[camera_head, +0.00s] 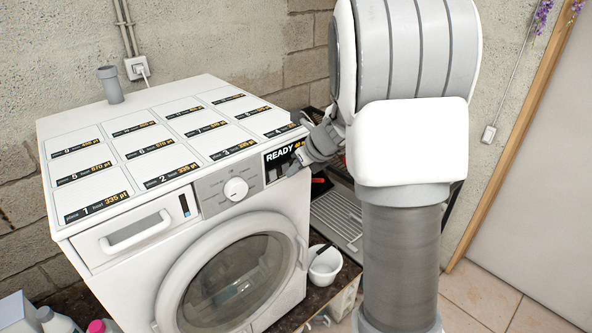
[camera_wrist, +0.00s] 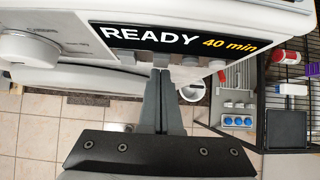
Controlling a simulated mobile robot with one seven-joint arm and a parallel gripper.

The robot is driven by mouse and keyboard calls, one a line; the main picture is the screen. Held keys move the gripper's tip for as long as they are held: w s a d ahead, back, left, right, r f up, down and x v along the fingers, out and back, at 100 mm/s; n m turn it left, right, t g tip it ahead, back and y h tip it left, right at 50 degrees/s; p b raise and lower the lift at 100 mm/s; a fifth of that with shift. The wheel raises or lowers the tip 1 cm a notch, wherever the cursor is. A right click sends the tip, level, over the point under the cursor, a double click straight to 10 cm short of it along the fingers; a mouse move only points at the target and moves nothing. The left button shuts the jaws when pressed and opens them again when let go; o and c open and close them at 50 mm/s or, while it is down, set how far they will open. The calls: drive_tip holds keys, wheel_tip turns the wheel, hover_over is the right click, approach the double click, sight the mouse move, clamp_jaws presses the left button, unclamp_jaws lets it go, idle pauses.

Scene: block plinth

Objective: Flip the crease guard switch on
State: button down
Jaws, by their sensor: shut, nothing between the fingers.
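The white washing machine (camera_head: 258,215) has a grey control panel with a round white knob (camera_head: 236,189) and a black display (camera_head: 283,155) reading READY. The display (camera_wrist: 180,38) shows "READY 40 min" in the wrist view, with the knob (camera_wrist: 28,48) at the left. My gripper (camera_head: 294,168) is at the right end of the panel, just below the display. In the wrist view my gripper (camera_wrist: 162,74) has its fingers together and empty, pointing at the panel edge under the display. I cannot pick out the crease guard switch or its position; the fingers may hide it.
A white bowl (camera_head: 325,266) stands on the dark counter right of the machine, near a grey drainer (camera_head: 338,220). The wrist view shows a dark rack (camera_wrist: 290,108) with a red-and-white item (camera_wrist: 290,58) and a tray with blue-topped items (camera_wrist: 237,121) at the right.

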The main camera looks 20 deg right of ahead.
drive_tip(key=shift+w+f, duration=0.15)
drive_tip(key=shift+w, duration=0.05)
idle(0.3)
drive_tip(key=shift+a+r+p, duration=0.1)
drive_tip(key=shift+r+p, duration=0.8)
drive_tip(key=shift+r, duration=0.05)
